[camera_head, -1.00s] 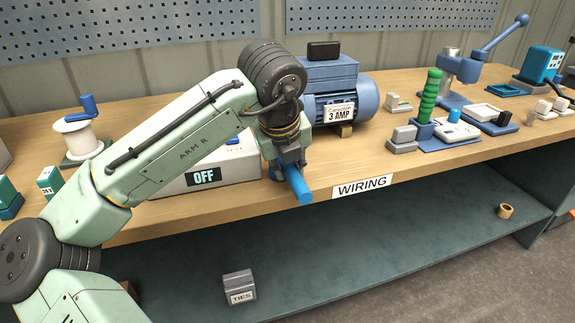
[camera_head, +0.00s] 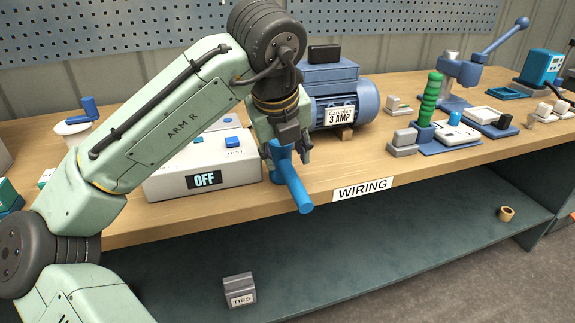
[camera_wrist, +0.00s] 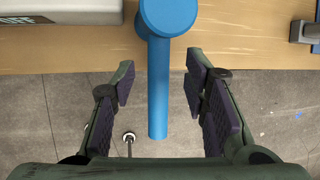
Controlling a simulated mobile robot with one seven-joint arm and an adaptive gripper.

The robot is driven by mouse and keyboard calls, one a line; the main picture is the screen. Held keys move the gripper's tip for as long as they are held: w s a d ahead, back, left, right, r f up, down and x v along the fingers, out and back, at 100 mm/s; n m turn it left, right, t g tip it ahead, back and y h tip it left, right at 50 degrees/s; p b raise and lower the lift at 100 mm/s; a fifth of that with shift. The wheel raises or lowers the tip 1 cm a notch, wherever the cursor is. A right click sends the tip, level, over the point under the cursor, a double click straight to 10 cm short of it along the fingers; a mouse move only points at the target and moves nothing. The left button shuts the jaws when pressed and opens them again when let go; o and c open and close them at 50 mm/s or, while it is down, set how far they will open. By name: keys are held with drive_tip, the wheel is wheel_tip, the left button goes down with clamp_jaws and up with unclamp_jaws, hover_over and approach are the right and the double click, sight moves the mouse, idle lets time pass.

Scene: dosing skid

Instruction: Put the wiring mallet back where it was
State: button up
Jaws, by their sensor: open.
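The blue wiring mallet (camera_head: 292,184) is at the front edge of the bench, right of the white box marked OFF. My gripper (camera_head: 288,158) is just above and around the mallet. In the wrist view, the mallet (camera_wrist: 158,75) lies between the spread fingers of my gripper (camera_wrist: 160,100), with clear gaps on both sides. The fingers do not touch the handle there.
The box marked OFF (camera_head: 205,165) stands close on the left. A blue motor (camera_head: 340,95) stands behind. The WIRING label (camera_head: 363,189) is on the bench edge. A grey TIES box (camera_head: 239,290) is on the lower shelf. The bench front right of the mallet is clear.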

drive_tip(key=v, duration=0.6)
drive_tip(key=shift+r, duration=0.15)
